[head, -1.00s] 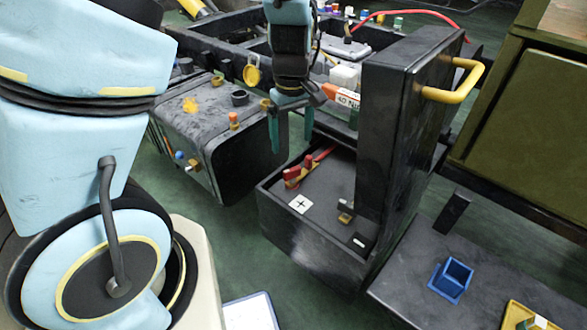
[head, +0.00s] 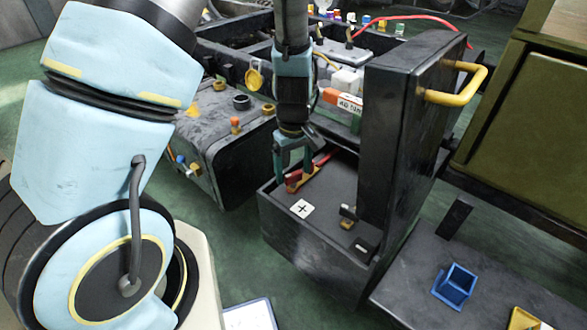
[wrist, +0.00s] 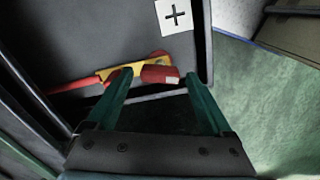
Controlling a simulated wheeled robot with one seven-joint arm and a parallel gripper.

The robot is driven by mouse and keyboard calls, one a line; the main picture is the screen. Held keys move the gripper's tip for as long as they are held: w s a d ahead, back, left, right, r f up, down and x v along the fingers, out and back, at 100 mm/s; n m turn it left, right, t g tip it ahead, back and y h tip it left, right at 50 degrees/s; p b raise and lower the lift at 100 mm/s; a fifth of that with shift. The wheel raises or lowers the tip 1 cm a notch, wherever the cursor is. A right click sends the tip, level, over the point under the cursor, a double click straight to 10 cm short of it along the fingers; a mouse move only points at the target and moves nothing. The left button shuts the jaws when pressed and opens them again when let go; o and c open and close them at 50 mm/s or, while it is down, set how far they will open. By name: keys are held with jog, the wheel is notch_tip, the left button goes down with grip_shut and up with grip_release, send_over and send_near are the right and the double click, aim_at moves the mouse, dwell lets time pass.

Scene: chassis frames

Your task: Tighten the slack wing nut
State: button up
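My gripper (head: 292,172) is open and points down into the left part of the black tray (head: 310,248). In the wrist view its teal fingers (wrist: 158,78) are spread, with nothing clamped. A yellow-brass clamp piece (wrist: 115,71) on a red cable (wrist: 70,86) lies near the left fingertip. A red cylindrical piece (wrist: 160,74) shows between the fingertips; contact cannot be told. The clamp also shows in the head view (head: 300,182), partly behind the fingers. A second small brass piece (head: 347,224) lies at the tray's right. I cannot make out which part is the wing nut.
A white plus label (head: 302,208) is on the tray floor. A tall black panel (head: 400,130) with a yellow handle (head: 460,85) stands at the tray's right. A black tank (head: 225,145) is at left. A blue holder (head: 454,284) sits on the lower-right shelf.

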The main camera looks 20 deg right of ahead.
jog(key=c, duration=1.2)
jog(key=shift+m, duration=0.3)
jog(key=m, duration=0.5)
jog(key=shift+p, duration=0.4)
jog(key=m, duration=0.6)
jog(key=shift+p, duration=0.35)
jog(key=shift+m, duration=0.3)
jog(key=o, duration=1.4)
jog(key=shift+r, duration=0.1)
